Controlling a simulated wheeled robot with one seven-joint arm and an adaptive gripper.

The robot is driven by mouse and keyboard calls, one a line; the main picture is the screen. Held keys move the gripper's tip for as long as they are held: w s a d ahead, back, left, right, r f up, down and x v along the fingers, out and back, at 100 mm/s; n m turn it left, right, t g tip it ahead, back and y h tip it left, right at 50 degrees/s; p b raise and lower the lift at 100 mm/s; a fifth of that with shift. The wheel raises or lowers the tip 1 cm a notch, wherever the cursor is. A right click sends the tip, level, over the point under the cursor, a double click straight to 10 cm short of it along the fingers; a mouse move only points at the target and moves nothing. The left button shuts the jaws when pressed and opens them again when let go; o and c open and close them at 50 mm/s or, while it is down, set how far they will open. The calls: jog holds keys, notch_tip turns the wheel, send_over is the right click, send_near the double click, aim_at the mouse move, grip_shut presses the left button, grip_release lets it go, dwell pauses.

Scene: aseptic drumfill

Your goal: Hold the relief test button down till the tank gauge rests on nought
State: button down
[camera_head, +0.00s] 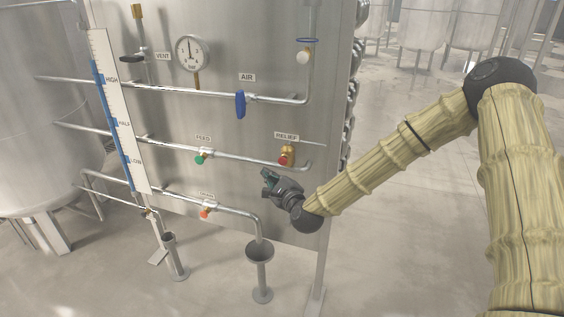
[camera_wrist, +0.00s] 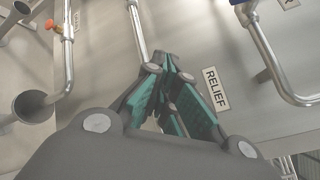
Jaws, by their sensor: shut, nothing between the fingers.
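The relief test button (camera_head: 283,160) is a red cap on a brass body below the RELIEF label (camera_head: 286,136) on the steel tank wall. In the wrist view the RELIEF label (camera_wrist: 216,88) is right of my fingers; the button is not seen there, perhaps hidden behind them. My gripper (camera_head: 267,178) is shut and empty, a little below and left of the button in the head view, apparently apart from it. The fingers also show in the wrist view (camera_wrist: 168,66). The round tank gauge (camera_head: 192,53) has its needle roughly upright; its numbers are too small to read.
A blue AIR handle (camera_head: 240,104), a dark VENT handle (camera_head: 133,58), a green FEED valve (camera_head: 201,158) and a red-orange lower valve (camera_head: 206,212) sit on nearby pipes. A level scale (camera_head: 118,110) stands left. A funnel (camera_head: 260,252) stands below. Floor at right is open.

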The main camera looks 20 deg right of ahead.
aim_at(283, 160)
jog(key=shift+w+d+b, duration=0.1)
jog(key=shift+w+d, duration=0.45)
jog(key=shift+w, duration=0.25)
jog(key=shift+w+d+b, duration=0.1)
jog(key=shift+w+d, duration=0.4)
jog(key=shift+w, duration=0.3)
jog(key=shift+w+d+b, duration=0.1)
jog(key=shift+w+d, duration=0.45)
jog(key=shift+w, duration=0.25)
jog(key=shift+w+d+b, duration=0.55)
jog(key=shift+w+b, duration=0.2)
jog(key=shift+w, duration=0.05)
dwell(0.9)
jog(key=shift+s+a, duration=0.1)
jog(key=shift+s, duration=0.05)
dwell(3.0)
jog(key=shift+s+a, duration=0.45)
jog(key=shift+s, duration=0.25)
